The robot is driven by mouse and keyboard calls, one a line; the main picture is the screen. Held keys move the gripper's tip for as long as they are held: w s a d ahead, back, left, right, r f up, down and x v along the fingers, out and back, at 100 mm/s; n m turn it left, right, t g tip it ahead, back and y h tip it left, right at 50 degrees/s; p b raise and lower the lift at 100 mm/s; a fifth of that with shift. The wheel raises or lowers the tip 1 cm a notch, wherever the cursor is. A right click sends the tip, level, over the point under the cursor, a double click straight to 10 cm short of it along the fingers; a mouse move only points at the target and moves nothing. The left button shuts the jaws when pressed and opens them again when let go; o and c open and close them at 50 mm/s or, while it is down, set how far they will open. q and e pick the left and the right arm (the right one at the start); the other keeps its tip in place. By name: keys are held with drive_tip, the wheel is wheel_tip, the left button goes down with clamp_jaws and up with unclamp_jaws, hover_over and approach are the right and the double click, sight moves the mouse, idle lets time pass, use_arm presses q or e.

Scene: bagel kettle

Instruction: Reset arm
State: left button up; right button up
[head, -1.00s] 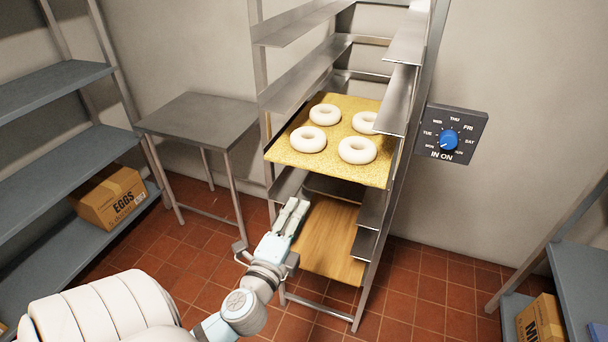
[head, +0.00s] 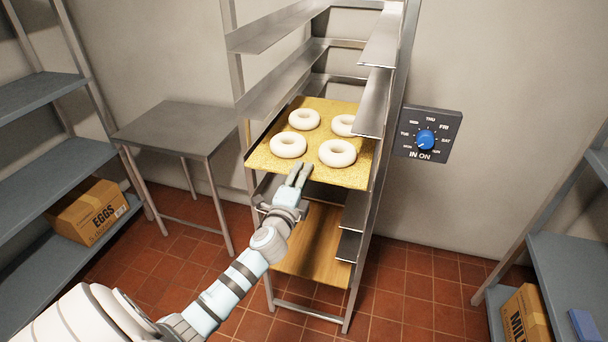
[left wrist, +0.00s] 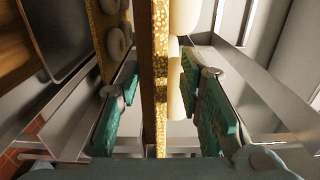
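My left gripper (head: 299,174) is at the front edge of a golden, speckled tray (head: 263,152) in the metal rack. In the left wrist view, the two teal-padded fingers of that gripper (left wrist: 160,98) stand apart, with the tray edge (left wrist: 160,60) running between them. A gap shows on both sides of the edge, so the gripper is open and not clamped on it. Several pale bagels (head: 337,153) lie on the tray. My right gripper is not in view.
The rack (head: 360,210) has empty rails above the tray and a wooden board (head: 318,245) below. A metal table (head: 175,128) stands to the left, and a wall dial (head: 425,140) hangs to the right. Shelves with an eggs box (head: 92,212) and a milk box (head: 525,312) flank the red floor.

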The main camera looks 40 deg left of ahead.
use_arm(q)
drive_tip(key=shift+x, duration=0.85)
clamp_jaws()
